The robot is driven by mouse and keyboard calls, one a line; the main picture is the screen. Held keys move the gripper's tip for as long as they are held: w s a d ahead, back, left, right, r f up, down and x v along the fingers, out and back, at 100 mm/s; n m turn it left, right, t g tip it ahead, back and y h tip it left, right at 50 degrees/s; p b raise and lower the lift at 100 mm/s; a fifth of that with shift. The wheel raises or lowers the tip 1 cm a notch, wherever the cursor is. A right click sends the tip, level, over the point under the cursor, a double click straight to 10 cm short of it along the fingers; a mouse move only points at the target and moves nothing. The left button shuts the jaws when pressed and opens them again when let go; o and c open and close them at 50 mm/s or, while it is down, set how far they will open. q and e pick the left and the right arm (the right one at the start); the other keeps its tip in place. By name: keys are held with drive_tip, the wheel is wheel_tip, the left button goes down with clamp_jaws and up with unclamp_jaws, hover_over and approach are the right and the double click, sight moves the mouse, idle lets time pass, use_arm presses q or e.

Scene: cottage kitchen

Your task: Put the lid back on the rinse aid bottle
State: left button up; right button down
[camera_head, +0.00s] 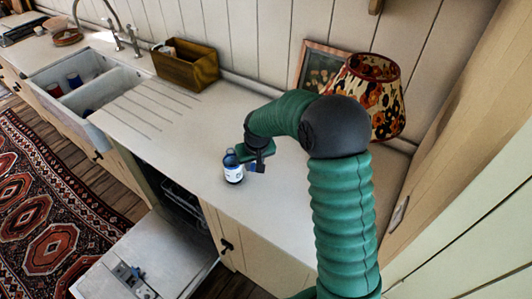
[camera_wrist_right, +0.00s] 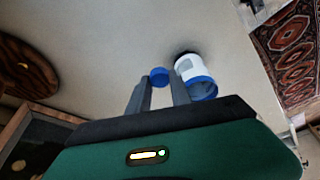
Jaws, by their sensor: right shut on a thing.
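The rinse aid bottle (camera_head: 233,168), dark blue with a white label, stands upright on the pale countertop in the head view. In the wrist view the bottle (camera_wrist_right: 192,70) shows just right of the fingertips, with a white band and blue parts. My right gripper (camera_wrist_right: 160,82) is shut on the small blue lid (camera_wrist_right: 159,75), which sits between its fingertips. In the head view the right gripper (camera_head: 256,160) is close beside the bottle on its right. The lid appears apart from the bottle; its exact height is hard to tell. My left gripper is not in view.
A patterned lamp (camera_head: 372,90) and a framed picture (camera_head: 318,66) stand behind my right arm. A wooden box (camera_head: 186,66) and a sink (camera_head: 85,82) are at the left. The dishwasher door (camera_head: 150,262) hangs open below the counter edge. Counter left of the bottle is clear.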

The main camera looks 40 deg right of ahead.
drive_tip(key=s+a+f+n, duration=0.1)
drive_tip(key=s+a+n, duration=0.1)
drive_tip(key=s+a, duration=0.3)
drive_tip(key=s+a+f+n+y, duration=0.1)
drive_tip(key=s+a, duration=0.4)
drive_tip(key=a, duration=0.7)
drive_tip(key=shift+s+a+f+n, duration=0.15)
drive_tip(key=shift+a+f+n, duration=0.05)
drive_tip(key=shift+f+n, duration=0.2)
drive_tip(key=shift+d, duration=0.1)
